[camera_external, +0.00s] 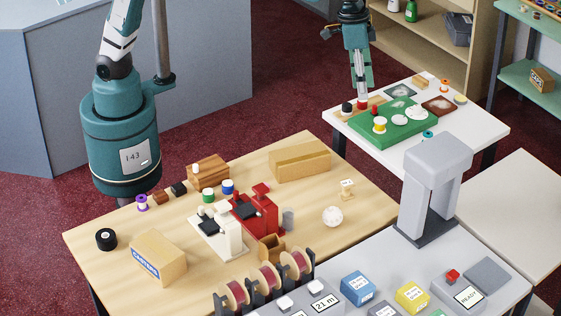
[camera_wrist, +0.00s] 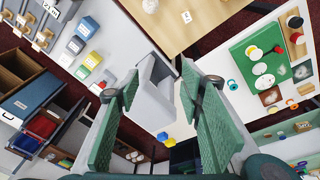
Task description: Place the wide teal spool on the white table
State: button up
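A small teal spool (camera_external: 428,134) rests on the white table (camera_external: 476,128), near its front edge beside the green board. It also shows in the wrist view as a small teal ring (camera_wrist: 232,85) on the white surface. I cannot tell how wide it is. My gripper (camera_external: 362,78) hangs above the far left part of the white table, apart from the teal spool. In the wrist view my gripper (camera_wrist: 160,82) has its two green fingers spread, with nothing held between them.
A green board (camera_external: 395,131) with a yellow-and-white spool (camera_external: 379,125) and pale discs lies on the white table. A tall grey device (camera_external: 437,170) stands in front of it. The wooden table (camera_external: 330,165) carries a red device (camera_external: 262,210), boxes and small spools.

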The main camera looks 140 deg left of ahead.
jog(key=s+d+r+m+t, duration=0.1)
jog(key=s+d, duration=0.4)
jog(key=d, duration=0.4)
jog(key=s+d+r+m, duration=0.2)
jog(key=s+d, duration=0.2)
jog(key=d, duration=0.5)
jog(key=s+d+r+m+t, duration=0.1)
jog(key=s+d, duration=0.4)
jog(key=d, duration=0.4)
jog(key=s+d+f+m+t, duration=0.1)
jog(key=s+d+f+m, duration=0.1)
jog(key=s+d, duration=0.4)
jog(key=s+d+f+m+t, duration=0.1)
jog(key=s+d+f, duration=0.4)
jog(key=s, duration=0.3)
jog(key=s+d+f+m+t, duration=0.1)
jog(key=s+d+f+m, duration=0.1)
jog(key=s+d+f, duration=0.2)
jog(key=s+d, duration=0.3)
jog(key=shift+d+m+h, duration=0.3)
jog(key=shift+h, duration=0.1)
